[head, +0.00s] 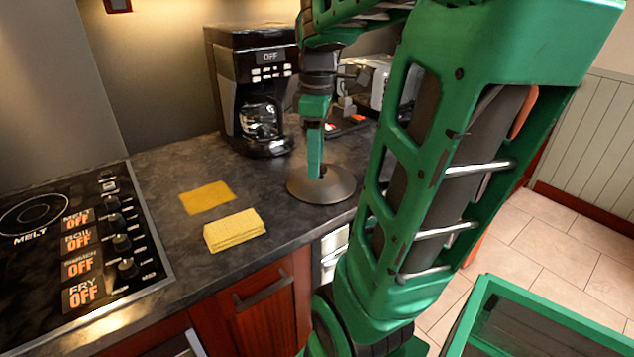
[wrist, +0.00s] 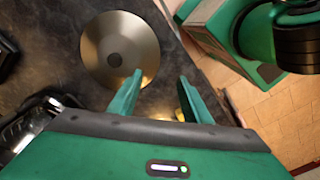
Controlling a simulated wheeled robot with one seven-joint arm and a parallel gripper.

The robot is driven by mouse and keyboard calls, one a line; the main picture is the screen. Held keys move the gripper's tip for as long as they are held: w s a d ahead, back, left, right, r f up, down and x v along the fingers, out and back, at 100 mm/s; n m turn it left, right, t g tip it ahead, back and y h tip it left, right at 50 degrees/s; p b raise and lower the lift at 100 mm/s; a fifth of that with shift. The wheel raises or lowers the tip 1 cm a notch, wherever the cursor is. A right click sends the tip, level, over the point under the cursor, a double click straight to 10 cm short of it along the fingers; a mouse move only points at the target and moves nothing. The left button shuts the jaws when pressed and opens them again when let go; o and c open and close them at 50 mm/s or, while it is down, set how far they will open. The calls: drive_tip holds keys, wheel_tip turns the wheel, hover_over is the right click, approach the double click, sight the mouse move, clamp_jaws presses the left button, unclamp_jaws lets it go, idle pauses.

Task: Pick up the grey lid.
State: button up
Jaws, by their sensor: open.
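The grey lid (head: 338,190) is a round, shallow metal cone lying on the dark counter near its right edge. In the wrist view the lid (wrist: 98,52) shows from above, with a dark disc at its centre. My gripper (head: 317,172) points down over the lid in the head view, with its fingertips close to the lid's middle. In the wrist view my gripper (wrist: 160,82) has its two green fingers spread, with nothing between them. Whether the fingers touch the lid cannot be told.
A coffee maker (head: 250,90) stands behind the lid on the counter. A stovetop (head: 75,240) is at far left. The counter drops off to a tiled floor (head: 560,255) at right.

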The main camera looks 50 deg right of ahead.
drive_tip(key=w+d+r+n, duration=0.4)
drive_tip(key=w+d+n, duration=0.1)
drive_tip(key=d+n, duration=0.25)
drive_tip(key=n, duration=0.1)
hover_over(321, 167)
drive_tip(key=f, duration=0.5)
drive_tip(key=shift+a+f, duration=0.15)
drive_tip(key=shift+a, duration=0.15)
drive_tip(key=shift+d+f, duration=0.2)
drive_tip(key=shift+f, duration=1.15)
drive_tip(key=shift+d+f, duration=0.15)
drive_tip(key=shift+f, duration=1.2)
clamp_jaws()
